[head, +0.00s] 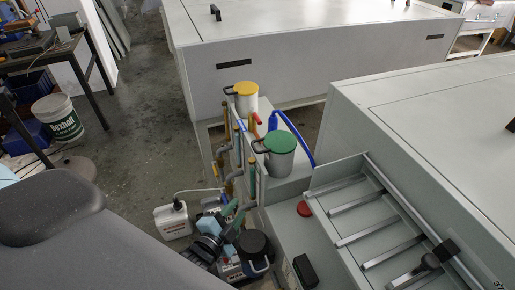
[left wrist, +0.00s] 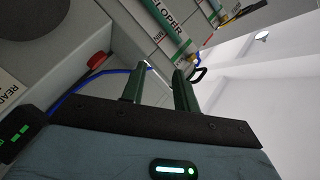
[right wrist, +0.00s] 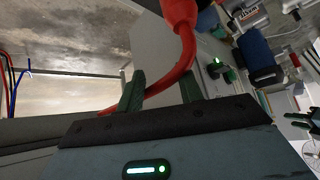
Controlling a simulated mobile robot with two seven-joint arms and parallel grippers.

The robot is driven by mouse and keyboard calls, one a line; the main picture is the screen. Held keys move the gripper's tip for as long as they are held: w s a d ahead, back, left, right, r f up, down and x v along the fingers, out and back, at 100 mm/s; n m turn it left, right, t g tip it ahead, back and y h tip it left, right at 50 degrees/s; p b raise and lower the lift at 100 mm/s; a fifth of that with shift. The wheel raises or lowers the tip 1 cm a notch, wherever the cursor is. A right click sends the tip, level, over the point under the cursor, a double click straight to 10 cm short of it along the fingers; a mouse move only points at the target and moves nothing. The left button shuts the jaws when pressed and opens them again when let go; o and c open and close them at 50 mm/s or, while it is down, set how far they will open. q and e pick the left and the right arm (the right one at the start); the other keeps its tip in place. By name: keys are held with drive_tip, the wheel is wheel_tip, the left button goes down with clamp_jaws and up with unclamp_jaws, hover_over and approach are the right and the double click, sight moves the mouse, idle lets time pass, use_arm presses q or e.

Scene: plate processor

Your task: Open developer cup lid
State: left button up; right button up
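The cup with a green lid (head: 280,142), its lid closed and a dark looped handle at its left, stands on the grey machine in the head view. A green-banded label reading "...LOPER" (left wrist: 165,22) shows in the left wrist view. My left gripper (head: 234,214) is below and left of the green-lidded cup, apart from it. In the left wrist view its green fingers (left wrist: 158,88) are spread with nothing held, and a black loop (left wrist: 198,76) shows past the fingertips. My right gripper (right wrist: 161,90) has its fingers apart; I cannot make it out in the head view.
A yellow-lidded cup (head: 246,100) stands behind the green one. Pipes and a blue hose (head: 298,138) run beside the cups. A red curved tube (right wrist: 186,55) crosses near my right fingers. A white canister (head: 172,221) stands on the floor. An open slotted tray (head: 365,215) is at right.

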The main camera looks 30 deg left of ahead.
sight(254, 147)
use_arm(q)
drive_tip(key=shift+w+a+r+m+t+y, duration=0.35)
drive_tip(key=shift+w+r+m+t, duration=0.35)
drive_tip(key=shift+w+r, duration=1.45)
drive_tip(key=shift+w+a+r+m+t+y, duration=0.1)
drive_tip(key=shift+w+a+r+m+t, duration=0.65)
drive_tip(key=shift+w, duration=2.35)
drive_tip(key=shift+w+a+r+m+t+y, duration=0.25)
drive_tip(key=shift+w+r+m, duration=0.7)
drive_tip(key=shift+w+r, duration=1.35)
drive_tip(key=shift+w+d+f, duration=0.1)
drive_tip(key=shift+w+f, duration=0.25)
clamp_jaws()
